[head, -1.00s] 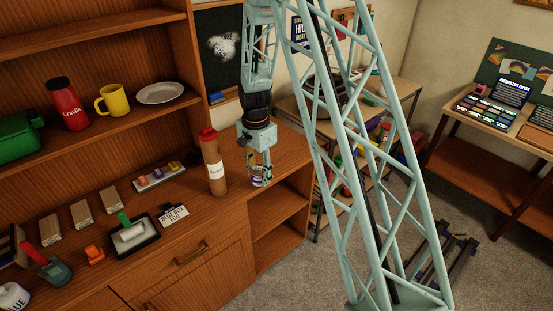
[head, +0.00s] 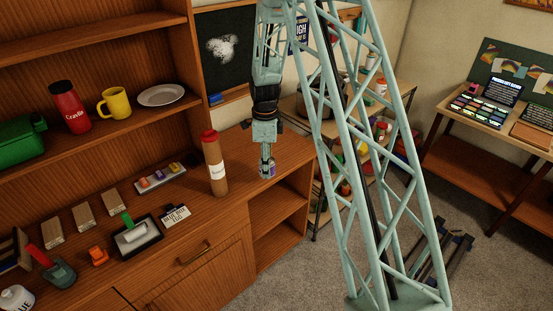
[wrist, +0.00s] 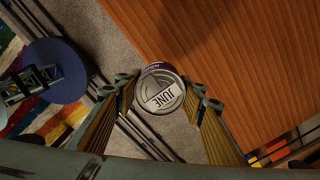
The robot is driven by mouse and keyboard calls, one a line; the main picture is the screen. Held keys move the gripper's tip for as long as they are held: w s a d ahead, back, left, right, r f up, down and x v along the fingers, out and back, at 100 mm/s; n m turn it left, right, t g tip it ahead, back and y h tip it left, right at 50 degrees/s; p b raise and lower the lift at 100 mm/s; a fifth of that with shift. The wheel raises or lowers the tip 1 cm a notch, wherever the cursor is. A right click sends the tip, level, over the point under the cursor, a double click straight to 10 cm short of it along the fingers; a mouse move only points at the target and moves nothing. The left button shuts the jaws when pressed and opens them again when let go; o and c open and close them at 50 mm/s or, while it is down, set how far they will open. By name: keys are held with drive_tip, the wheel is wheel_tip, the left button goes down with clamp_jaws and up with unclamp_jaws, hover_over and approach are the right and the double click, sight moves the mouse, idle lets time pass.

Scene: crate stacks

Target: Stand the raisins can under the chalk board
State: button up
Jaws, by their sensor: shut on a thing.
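My gripper (head: 267,168) is shut on a small can with a purple-and-white label, held upright near the right end of the wooden counter. In the wrist view the can (wrist: 163,92) sits between the fingers. The dark chalk board (head: 225,55) with a white smudge is on the wall behind the counter, to the left of my arm. The counter stretch below the board is partly hidden by a tall brown bottle.
The tall brown bottle (head: 215,168) with a red cap stands left of my gripper. A tray of coloured blocks (head: 161,178) and a label card (head: 175,216) lie farther left. The counter (head: 290,152) around my gripper looks clear. A blue item (head: 215,99) sits at the board's lower left.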

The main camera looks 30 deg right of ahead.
idle(0.4)
drive_tip(key=p, duration=0.1)
hover_over(277, 158)
drive_tip(key=shift+w+d+f, duration=0.1)
drive_tip(key=shift+f, duration=0.6)
drive_tip(key=shift+f, duration=0.1)
drive_tip(key=shift+f, duration=1.7)
drive_tip(key=shift+f, duration=0.15)
drive_tip(key=o, duration=1)
drive_tip(key=shift+c, duration=0.2)
